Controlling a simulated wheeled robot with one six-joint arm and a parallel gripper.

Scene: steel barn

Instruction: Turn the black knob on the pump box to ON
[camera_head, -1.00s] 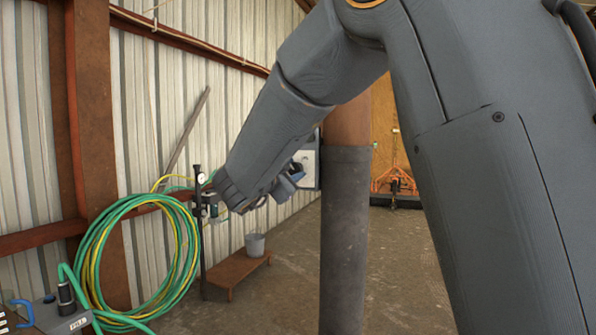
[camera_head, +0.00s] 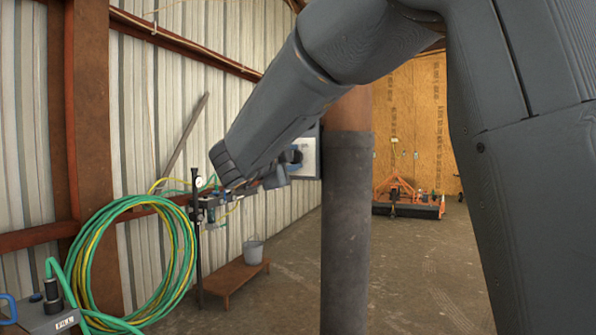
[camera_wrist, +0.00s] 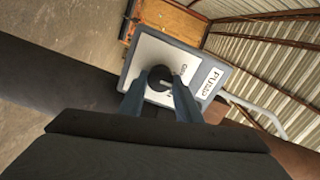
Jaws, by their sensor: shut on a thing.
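The pump box is a grey box with a white front plate and a PUMP label. It is mounted on the post and shows at the middle in the wrist view (camera_wrist: 207,72) and partly behind my arm in the head view (camera_head: 311,158). The round black knob (camera_wrist: 160,77) is on the white plate. My gripper (camera_wrist: 159,84) is shut on the knob, one blue-grey finger on each side. Small lettering is on the plate near the knob, partly covered and too blurred to read. I cannot tell which way the knob points.
A post with a dark sleeve (camera_head: 345,230) stands close to my arm. A green and yellow hose coil (camera_head: 92,255) hangs at left. A low brown bench (camera_head: 232,279) with a bucket (camera_head: 253,252) stands by the wall. Open floor lies beyond the post.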

